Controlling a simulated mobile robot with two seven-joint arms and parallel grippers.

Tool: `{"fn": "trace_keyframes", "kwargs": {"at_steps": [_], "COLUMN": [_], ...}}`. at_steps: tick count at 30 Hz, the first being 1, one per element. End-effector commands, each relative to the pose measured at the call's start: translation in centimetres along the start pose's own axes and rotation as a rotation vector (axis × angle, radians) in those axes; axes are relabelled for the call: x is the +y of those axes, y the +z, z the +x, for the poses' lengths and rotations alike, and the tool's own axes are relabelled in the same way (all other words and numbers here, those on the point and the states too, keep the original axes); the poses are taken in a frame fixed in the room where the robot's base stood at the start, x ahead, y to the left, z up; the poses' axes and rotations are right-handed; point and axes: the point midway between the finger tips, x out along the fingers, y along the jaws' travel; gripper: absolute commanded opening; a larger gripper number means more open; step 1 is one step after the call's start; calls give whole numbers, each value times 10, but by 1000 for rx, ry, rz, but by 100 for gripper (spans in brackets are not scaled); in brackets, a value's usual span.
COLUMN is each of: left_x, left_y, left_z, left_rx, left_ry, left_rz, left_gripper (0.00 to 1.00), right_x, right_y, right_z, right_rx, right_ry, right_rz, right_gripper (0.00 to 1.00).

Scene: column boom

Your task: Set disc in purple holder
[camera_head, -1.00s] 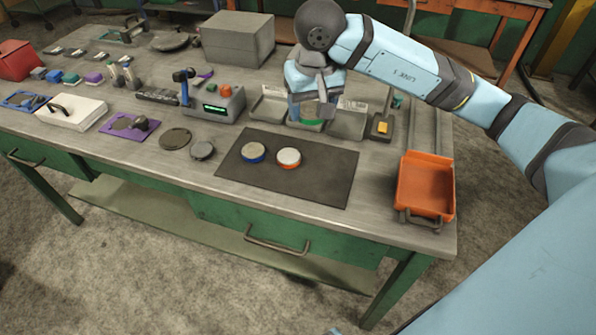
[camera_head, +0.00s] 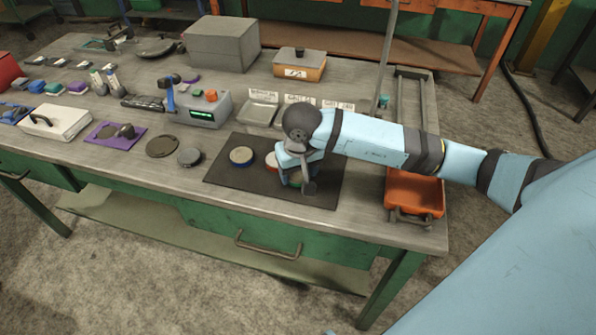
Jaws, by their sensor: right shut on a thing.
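My right gripper (camera_head: 296,179) comes down over the dark mat (camera_head: 232,176), shut on a green-rimmed disc (camera_head: 296,184). The arm hides most of that disc, and I cannot tell whether it touches the mat. A blue-rimmed disc (camera_head: 241,156) lies on the mat to the left. A red-rimmed disc (camera_head: 271,161) lies between it and the gripper, partly hidden. A flat purple plate (camera_head: 100,131) with a dark fitting on it, which looks like the purple holder, lies on the left of the bench. My left gripper is not in view.
Two dark round pieces, one (camera_head: 162,146) larger than the other (camera_head: 189,156), lie between plate and mat. A grey device (camera_head: 202,108) with a green display stands behind them. Labelled trays (camera_head: 262,113) are behind the mat. An orange bin (camera_head: 414,193) sits at the right edge.

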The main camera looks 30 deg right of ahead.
Motion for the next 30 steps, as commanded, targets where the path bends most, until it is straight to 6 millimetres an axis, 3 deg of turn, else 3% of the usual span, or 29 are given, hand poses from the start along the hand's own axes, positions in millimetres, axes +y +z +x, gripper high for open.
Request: {"fn": "trace_keyframes", "kwargs": {"at_steps": [12, 13, 16, 25, 30], "left_x": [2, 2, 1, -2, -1], "left_y": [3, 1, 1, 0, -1], "left_z": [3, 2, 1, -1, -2], "left_rx": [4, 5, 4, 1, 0], "left_ry": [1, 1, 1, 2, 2], "left_rz": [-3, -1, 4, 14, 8], "left_gripper": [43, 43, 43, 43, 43], "right_x": [0, 0, 0, 0, 0], "right_y": [0, 1, 1, 0, -1], "right_z": [9, 8, 8, 6, -12], "right_rx": [3, 2, 1, 1, 6], "right_ry": [-1, -1, -1, -1, 0], "right_rz": [0, 0, 0, 0, -2], "right_gripper": [27, 67, 88, 88, 88]}}
